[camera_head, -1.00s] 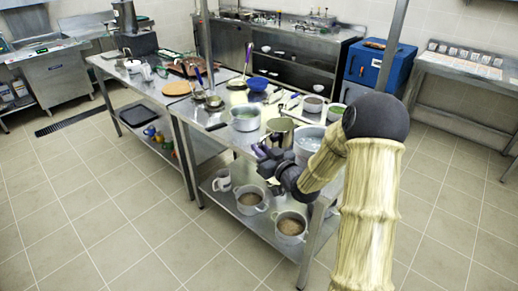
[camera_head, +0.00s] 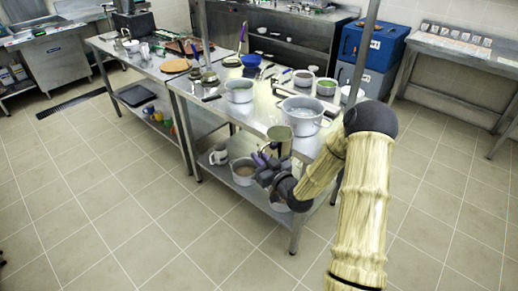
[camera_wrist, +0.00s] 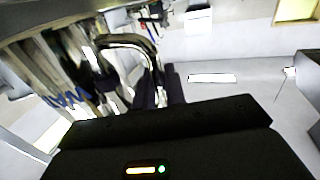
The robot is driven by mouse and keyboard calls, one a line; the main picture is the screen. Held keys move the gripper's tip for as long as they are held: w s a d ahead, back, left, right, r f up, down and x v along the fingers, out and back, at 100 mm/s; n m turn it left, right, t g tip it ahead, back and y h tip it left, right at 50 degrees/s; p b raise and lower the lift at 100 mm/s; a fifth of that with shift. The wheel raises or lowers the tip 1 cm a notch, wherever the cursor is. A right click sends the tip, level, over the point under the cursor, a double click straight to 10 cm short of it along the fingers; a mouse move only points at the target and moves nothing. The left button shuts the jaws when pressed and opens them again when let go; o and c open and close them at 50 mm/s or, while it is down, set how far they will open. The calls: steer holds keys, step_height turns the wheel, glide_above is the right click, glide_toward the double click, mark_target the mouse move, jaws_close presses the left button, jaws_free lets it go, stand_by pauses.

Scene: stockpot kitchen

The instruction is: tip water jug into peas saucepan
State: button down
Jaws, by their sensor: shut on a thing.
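The water jug (camera_head: 279,140) is a shiny metal vessel at the front edge of the near steel table. My gripper (camera_head: 270,164) is shut on its near side and holds it roughly upright. In the wrist view the jug (camera_wrist: 102,75) looms large and reflective, its curved handle by my gripper fingers (camera_wrist: 160,92). Its contents are hidden. A small pan with green contents (camera_head: 327,91), seemingly the peas saucepan, stands farther back on the table, apart from the jug.
A large two-handled pot (camera_head: 302,115) stands between the jug and the green-filled pan. A long-handled pan (camera_head: 239,95) is left, a brown-filled pan (camera_head: 303,82) behind. Pots (camera_head: 243,173) and a white jug (camera_head: 219,154) sit on the lower shelf. Floor in front is clear.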

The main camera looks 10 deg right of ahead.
steer(key=s+f+m+h, duration=0.2)
steer(key=s+f+h, duration=0.1)
steer(key=f, duration=0.5)
steer(key=s+f+m+t+h, duration=0.1)
steer(key=s+f+m+h, duration=0.1)
steer(key=s+f, duration=0.3)
step_height(320, 180, down, 3)
steer(key=shift+s+a+f+h, duration=0.2)
steer(key=shift+s+h, duration=0.2)
steer(key=shift+h, duration=0.2)
